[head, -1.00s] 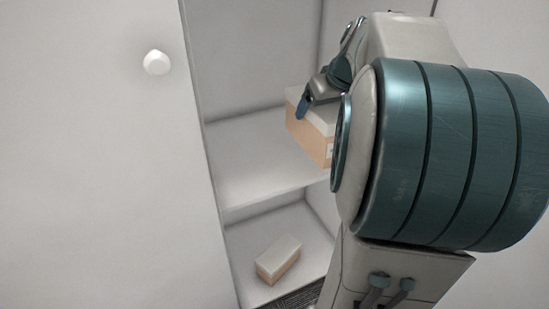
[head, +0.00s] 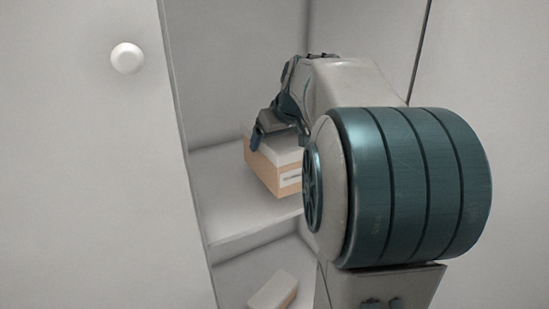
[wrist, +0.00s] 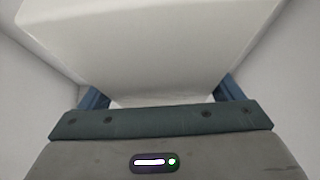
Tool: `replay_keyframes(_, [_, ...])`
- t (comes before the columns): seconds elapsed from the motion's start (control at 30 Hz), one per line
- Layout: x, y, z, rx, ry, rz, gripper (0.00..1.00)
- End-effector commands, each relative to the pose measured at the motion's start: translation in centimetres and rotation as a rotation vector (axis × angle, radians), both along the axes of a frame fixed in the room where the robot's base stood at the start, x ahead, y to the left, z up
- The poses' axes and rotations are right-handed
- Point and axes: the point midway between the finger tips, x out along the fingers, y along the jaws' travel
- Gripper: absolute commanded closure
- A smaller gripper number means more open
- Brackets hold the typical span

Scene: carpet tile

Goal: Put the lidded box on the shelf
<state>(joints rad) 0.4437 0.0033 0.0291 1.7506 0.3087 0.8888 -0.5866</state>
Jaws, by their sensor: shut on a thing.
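The lidded box (head: 268,175) is tan with a white lid and a pale label on one side. In the head view it is at the upper shelf (head: 225,205), inside the cabinet; I cannot tell whether its base touches the shelf. My gripper (head: 275,138) is at the top of the box, shut on it, with one blue finger seen at its left side. In the wrist view the white lid (wrist: 150,45) fills the upper middle, between the two blue fingers. My arm hides the right part of the box and shelf.
A second box (head: 272,292), tan with a pale top, lies in the compartment below. A white door or panel with a round knob (head: 127,58) stands at the left. The left part of the upper shelf is bare. The cabinet's walls enclose the back and right.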

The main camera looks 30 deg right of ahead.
Motion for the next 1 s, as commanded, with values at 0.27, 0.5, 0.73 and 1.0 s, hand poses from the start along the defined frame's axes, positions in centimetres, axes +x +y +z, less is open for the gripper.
replay_keyframes(0.27, [0.5, 0.2, -2.1, -0.001, -0.002, -0.004, 0.49])
replay_keyframes(0.5, [0.5, 0.2, -4.3, -0.001, -0.004, -0.003, 0.49])
replay_keyframes(0.73, [0.5, 0.2, -4.3, -0.001, -0.004, -0.003, 0.49])
replay_keyframes(1.0, [0.4, 0.2, -4.6, -0.001, -0.001, -0.003, 0.0])
